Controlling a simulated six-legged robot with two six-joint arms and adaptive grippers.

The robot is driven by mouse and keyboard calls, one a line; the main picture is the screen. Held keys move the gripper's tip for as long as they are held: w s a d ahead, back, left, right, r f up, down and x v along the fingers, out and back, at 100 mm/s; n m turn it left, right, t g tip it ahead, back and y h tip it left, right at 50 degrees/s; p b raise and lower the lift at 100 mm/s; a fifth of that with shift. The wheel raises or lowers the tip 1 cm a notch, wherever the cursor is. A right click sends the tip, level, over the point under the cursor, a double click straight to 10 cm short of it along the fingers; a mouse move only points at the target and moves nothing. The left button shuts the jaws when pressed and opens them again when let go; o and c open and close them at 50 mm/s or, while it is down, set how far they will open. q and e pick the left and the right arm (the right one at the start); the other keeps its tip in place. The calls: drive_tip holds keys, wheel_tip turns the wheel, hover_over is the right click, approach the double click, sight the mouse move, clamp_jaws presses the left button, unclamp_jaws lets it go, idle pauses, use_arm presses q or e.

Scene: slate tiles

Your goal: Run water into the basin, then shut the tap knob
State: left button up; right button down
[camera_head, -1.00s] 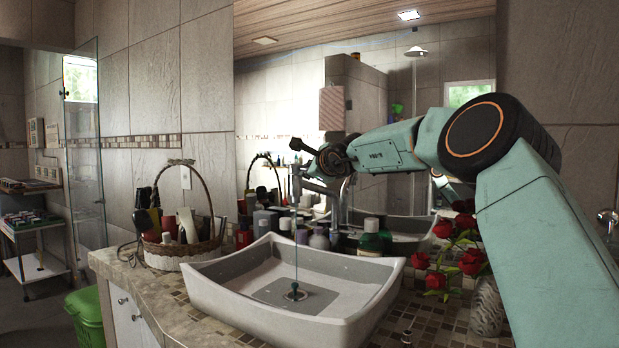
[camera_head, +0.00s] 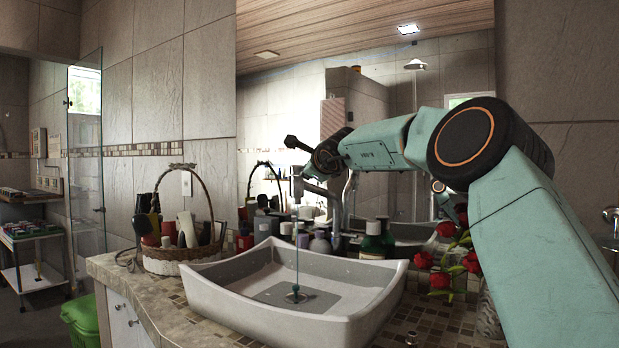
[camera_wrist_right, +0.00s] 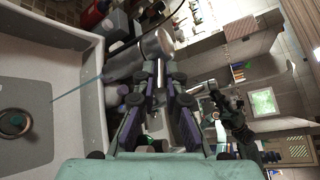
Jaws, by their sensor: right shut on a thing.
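The white basin (camera_head: 215,291) sits on the counter; it also shows in the right wrist view (camera_wrist_right: 92,95). The silver tap (camera_head: 297,187) stands at its back edge, and its spout (camera_wrist_right: 125,67) crosses the right wrist view. A thin bluish water stream (camera_head: 297,245) falls from the spout near the drain (camera_head: 296,294). The basin floor looks greyish; I cannot tell the water depth. My right gripper (camera_wrist_right: 163,78) is shut at the tap, its fingers around the knob, which they mostly hide. My left gripper is out of view.
A wicker basket (camera_head: 183,258) of toiletries stands left of the basin. Several bottles (camera_head: 373,241) stand behind it, below the mirror. Red roses (camera_head: 440,281) are close beneath my right arm. The tiled counter (camera_head: 435,318) has some free room at front right.

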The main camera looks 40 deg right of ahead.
sight(294, 172)
drive_tip(key=shift+w+a+f+m+g+h+b, duration=0.1)
drive_tip(key=shift+a+f+m+g+h+b, duration=0.2)
drive_tip(key=shift+h+b, duration=0.3)
drive_tip(key=shift+a+f+m+g+h+b, duration=0.2)
drive_tip(key=shift+m+g+h+b, duration=0.15)
drive_tip(key=shift+b, duration=0.4)
drive_tip(key=shift+m+h, duration=0.25)
drive_tip(key=m+g+h+p, duration=0.1)
drive_tip(key=m+g+p, duration=0.1)
drive_tip(key=p, duration=0.1)
drive_tip(key=a+m+g+h+p, duration=0.1)
drive_tip(key=m+g+h+p, duration=0.1)
drive_tip(key=p, duration=0.1)
drive_tip(key=w+a+r+m+g+h+p, duration=0.1)
drive_tip(key=m+g+h+p, duration=0.1)
drive_tip(key=p, duration=0.2)
drive_tip(key=shift+a, duration=0.25)
drive_tip(key=shift+w+f+m+g+h+p, duration=0.15)
drive_tip(key=shift+m+g+h+p, duration=0.25)
drive_tip(key=shift+p, duration=0.4)
